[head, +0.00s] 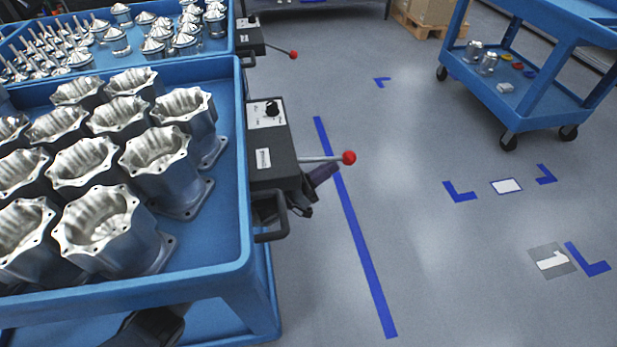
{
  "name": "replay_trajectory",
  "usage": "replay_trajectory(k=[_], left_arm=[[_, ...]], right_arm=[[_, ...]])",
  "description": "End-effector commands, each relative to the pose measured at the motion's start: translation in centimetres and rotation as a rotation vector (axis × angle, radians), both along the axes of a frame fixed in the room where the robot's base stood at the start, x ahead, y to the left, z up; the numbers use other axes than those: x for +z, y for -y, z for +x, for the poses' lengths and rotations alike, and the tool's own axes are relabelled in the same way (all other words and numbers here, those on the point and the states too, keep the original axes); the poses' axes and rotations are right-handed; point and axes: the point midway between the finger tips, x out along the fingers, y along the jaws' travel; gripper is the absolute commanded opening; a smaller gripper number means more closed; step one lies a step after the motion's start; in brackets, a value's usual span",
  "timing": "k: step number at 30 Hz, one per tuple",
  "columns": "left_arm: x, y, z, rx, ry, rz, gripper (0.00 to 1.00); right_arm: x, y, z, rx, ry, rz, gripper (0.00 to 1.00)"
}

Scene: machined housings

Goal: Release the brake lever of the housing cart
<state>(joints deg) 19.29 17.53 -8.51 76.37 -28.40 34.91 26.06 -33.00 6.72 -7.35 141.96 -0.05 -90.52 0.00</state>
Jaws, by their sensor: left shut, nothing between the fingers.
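The housing cart (243,268) is a blue cart at the left, carrying several silver machined housings. A dark brake box (270,145) with a black knob and a white label is fixed to its right side. The brake lever (322,159) sticks out to the right from this box, roughly level, and ends in a red ball (349,158). My left gripper (331,170) is partly hidden behind the box. Its purplish fingers are shut and empty, just below the lever near the red ball; I cannot tell whether they touch it. My right gripper is not in view.
A black handle (284,220) juts from the cart below the box. A second blue cart (238,20) with metal parts and its own red-knobbed lever (278,51) stands behind. Another blue cart (525,104) stands at the right. The floor between, with blue tape (355,225), is clear.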

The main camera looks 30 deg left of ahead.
Motion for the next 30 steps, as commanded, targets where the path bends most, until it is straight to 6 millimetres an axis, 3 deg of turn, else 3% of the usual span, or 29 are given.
replay_trajectory(k=[13, 19, 30], left_arm=[[-0.9, -0.3, -0.4, 0.0, -0.002, 0.0, 0.0], [-3.4, -0.8, -1.5, -0.005, -0.006, 0.0, 0.0], [-8.1, -3.9, -5.2, -0.005, -0.006, 0.0, 0.0]], right_arm=[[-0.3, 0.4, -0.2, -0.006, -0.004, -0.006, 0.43], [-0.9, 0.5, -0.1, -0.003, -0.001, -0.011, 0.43], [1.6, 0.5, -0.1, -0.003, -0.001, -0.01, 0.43]])
